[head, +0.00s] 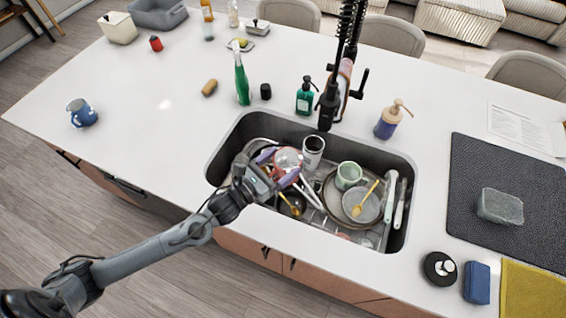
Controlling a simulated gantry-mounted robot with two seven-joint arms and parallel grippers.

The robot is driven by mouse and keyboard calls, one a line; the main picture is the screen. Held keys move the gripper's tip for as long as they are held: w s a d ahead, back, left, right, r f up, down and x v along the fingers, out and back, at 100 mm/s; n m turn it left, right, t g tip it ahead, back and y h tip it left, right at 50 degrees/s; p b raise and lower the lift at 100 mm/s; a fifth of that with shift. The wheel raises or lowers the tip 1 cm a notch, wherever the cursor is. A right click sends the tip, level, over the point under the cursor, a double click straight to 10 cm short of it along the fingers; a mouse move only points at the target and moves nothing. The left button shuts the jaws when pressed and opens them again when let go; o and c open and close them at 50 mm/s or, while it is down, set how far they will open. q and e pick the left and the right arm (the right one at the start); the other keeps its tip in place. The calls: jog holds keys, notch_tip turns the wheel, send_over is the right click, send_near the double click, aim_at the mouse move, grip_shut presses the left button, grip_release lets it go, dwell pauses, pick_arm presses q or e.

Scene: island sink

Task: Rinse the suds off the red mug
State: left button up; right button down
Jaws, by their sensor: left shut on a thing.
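The red mug (288,167) is over the left part of the sink (402,230), with whitish suds showing on its top. My left gripper (277,169) is shut on the mug, its fingers on either side of it. Whether the mug touches the dishes below cannot be told. The black tap (328,103) stands at the sink's back edge, right of and behind the mug; no water shows from it. My right gripper is not in view.
The sink holds a white-and-dark cup (313,147), a green cup (349,173), plates, a bowl and utensils. A green soap bottle (305,98) and a purple pump bottle (387,121) stand behind it. A dark mat (500,170) lies right. The left counter is mostly clear.

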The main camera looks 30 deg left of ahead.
aim_at(296, 156)
pick_arm(q)
jog(key=shift+w+d, duration=0.1)
jog(key=shift+w, duration=0.05)
jog(key=shift+f+b+x, duration=0.25)
jog(key=shift+b+x, duration=0.6)
jog(key=shift+x, duration=0.35)
jog(key=a+f+b+x, duration=0.1)
jog(key=f+b+x, duration=0.1)
jog(key=b+x, duration=0.4)
jog(key=shift+x, duration=2.8)
jog(key=shift+f, duration=0.1)
jog(key=shift+d+p+v, duration=0.15)
jog(key=shift+p+v, duration=0.7)
jog(key=shift+v, duration=1.15)
jog(key=shift+d+p+v, duration=0.15)
jog(key=shift+p+v, duration=0.65)
jog(key=shift+v, duration=1.2)
